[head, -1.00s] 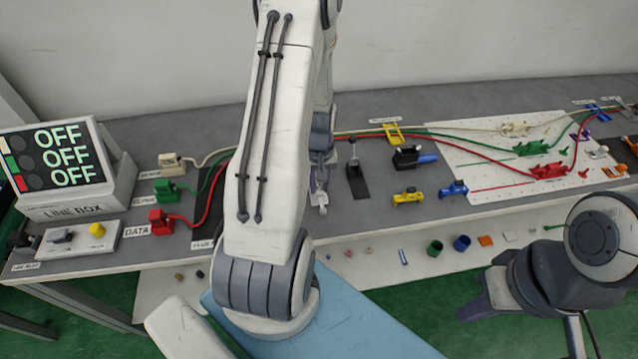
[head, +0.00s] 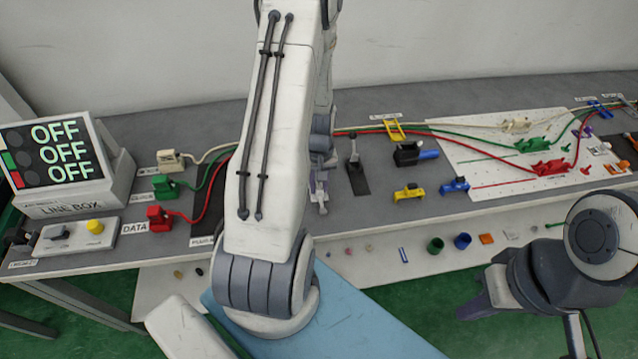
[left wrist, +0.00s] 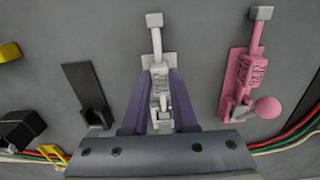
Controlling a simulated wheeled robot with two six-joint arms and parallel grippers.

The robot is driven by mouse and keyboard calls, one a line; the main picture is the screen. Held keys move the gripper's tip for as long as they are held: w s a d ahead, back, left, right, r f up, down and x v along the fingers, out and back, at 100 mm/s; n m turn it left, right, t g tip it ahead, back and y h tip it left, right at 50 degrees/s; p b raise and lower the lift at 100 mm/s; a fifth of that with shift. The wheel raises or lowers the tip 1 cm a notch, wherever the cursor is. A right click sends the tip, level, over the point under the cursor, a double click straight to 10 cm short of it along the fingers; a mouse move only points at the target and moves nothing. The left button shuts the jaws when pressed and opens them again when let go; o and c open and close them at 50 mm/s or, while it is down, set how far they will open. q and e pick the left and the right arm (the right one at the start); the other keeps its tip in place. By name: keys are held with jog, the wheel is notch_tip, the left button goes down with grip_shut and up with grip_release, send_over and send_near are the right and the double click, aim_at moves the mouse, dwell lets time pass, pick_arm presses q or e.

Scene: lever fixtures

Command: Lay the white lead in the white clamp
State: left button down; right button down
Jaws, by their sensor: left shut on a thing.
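The white lead (head: 455,126) leaves a white plug block (head: 170,160), passes behind my left arm and runs right along the back of the bench. The white clamp (head: 517,125) sits on the white board at the right; whether the lead lies in it is too small to tell. My left gripper (head: 319,188) is over the bench, partly hidden by my arm. In the left wrist view its purple fingers (left wrist: 160,80) are shut on a pale grey lever fixture (left wrist: 155,45), one on each side. My right gripper (head: 474,306) is low in front of the bench; its fingertips are unclear.
A pink lever fixture (left wrist: 244,75) stands right of the held one, a black one (left wrist: 90,100) left. Green and red clamps (head: 550,166) with their leads share the white board (head: 490,185). The line box (head: 75,195) at left shows OFF on three lines.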

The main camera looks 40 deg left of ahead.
pick_arm(q)
jog(key=shift+c, duration=0.7)
grip_release()
jog(key=shift+r, duration=0.15)
jog(key=shift+r+p, duration=3.1)
jog(key=shift+r, duration=0.3)
